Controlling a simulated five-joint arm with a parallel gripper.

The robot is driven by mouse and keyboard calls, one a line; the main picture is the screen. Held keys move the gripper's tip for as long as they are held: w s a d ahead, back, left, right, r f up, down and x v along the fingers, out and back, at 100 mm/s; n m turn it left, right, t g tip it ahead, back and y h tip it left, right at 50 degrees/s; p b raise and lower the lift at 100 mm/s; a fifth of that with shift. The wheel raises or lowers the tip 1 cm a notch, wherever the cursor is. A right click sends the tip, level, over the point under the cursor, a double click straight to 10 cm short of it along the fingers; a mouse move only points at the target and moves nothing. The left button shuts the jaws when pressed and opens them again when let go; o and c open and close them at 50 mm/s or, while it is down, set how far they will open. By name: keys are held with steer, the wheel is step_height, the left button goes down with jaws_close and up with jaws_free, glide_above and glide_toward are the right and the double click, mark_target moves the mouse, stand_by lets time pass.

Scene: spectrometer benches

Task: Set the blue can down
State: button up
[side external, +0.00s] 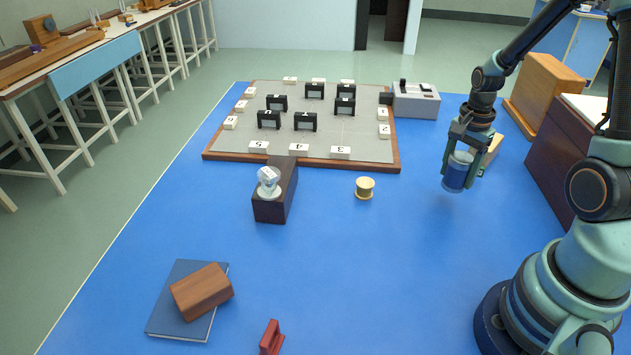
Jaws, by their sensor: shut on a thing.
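The blue can (456,175) has a pale top and a blue side. My gripper (461,178) is at the right of the side external view, pointing down, and is shut on the can with a finger on either side. The can looks upright and appears to be held a little above the blue tabletop (330,260), with a soft shadow below it. The fingers hide parts of its sides.
A cream spool (364,188) stands left of the can. A pale wooden block (492,150) is close behind my gripper. A grey board (345,138) with black and white blocks lies further back. A dark block (272,208) stands left.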

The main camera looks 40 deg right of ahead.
mark_target(463, 156)
steer(key=shift+f, duration=2.1)
steer(key=shift+f, duration=0.15)
steer(key=o, duration=1.5)
step_height(463, 156, up, 12)
steer(key=shift+r, duration=0.1)
steer(key=a+r+n+t, duration=0.2)
steer(key=a+r+n, duration=0.3)
steer(key=a+n, duration=0.4)
steer(key=a+r+n+t, duration=0.3)
steer(key=a+r+n, duration=0.3)
steer(key=a+n, duration=0.3)
steer(key=shift+a+r+t, duration=0.2)
steer(key=shift+r+t, duration=0.05)
steer(key=shift+t, duration=0.05)
